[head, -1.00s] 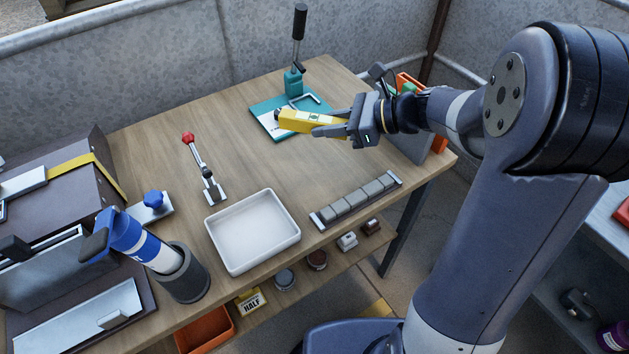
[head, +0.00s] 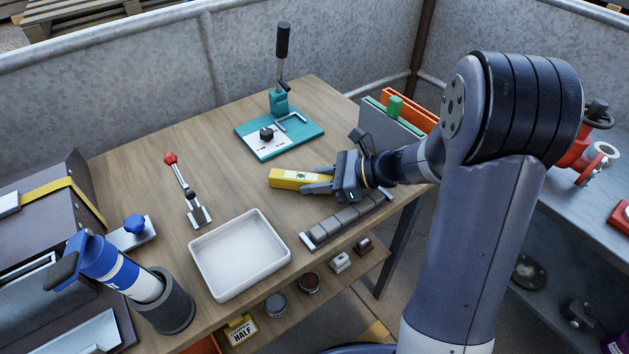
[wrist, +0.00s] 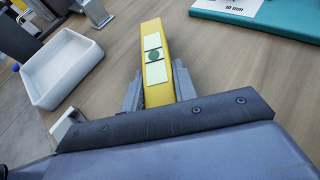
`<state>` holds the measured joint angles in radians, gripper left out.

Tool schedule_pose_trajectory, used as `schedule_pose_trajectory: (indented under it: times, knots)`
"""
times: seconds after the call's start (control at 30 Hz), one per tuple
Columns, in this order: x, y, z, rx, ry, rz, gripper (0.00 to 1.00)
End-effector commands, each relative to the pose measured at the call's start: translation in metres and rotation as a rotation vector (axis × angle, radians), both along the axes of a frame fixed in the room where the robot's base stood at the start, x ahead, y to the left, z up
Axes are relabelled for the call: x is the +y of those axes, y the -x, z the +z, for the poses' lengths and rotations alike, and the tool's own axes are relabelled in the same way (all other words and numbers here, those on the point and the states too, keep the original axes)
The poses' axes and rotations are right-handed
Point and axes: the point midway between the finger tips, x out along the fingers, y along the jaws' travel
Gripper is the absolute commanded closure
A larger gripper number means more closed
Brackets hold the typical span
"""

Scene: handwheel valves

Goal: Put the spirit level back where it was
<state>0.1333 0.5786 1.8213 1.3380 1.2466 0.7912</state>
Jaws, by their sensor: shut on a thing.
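The spirit level is a yellow bar (head: 286,178) with a pale label and a green round spot. My gripper (head: 318,184) is shut on it, one finger along each side. In the wrist view the level (wrist: 154,62) sticks out forward between the fingers (wrist: 157,88). In the head view it appears over the bare wood of the table, right of the white tray and behind the row of grey blocks. I cannot tell whether it touches the table. Its near end is hidden in my gripper.
The white tray (head: 198,247) stands at the table's front. The row of grey blocks (head: 340,221) lies close below my gripper. The teal plate (head: 311,130) with its upright lever is behind. A red-knobbed lever (head: 186,185) stands left. Bare wood lies between them.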

Motion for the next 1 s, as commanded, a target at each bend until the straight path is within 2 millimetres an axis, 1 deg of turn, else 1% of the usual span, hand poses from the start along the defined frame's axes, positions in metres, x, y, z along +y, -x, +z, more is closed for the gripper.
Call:
schedule_pose_trajectory:
  times: [0.1, 0.23, 0.27, 0.5, 0.73, 0.83, 1.0]
  knots:
    - [0.0, 0.0, 0.0, 0.0, 0.0, 0.0, 1.0]
    - [0.0, 0.0, -0.004, 0.0, 0.0, 0.0, 1.0]
    - [0.0, 0.0, -0.004, 0.0, 0.0, 0.0, 0.71]
    - [0.0, 0.0, -0.003, 0.0, 0.0, 0.0, 0.52]
    - [0.0, 0.0, -0.003, 0.0, 0.0, 0.0, 0.51]
    - [0.0, 0.0, 0.004, -0.001, 0.0, 0.0, 0.51]
    - [-0.025, 0.004, 0.012, -0.002, 0.0, -0.005, 0.51]
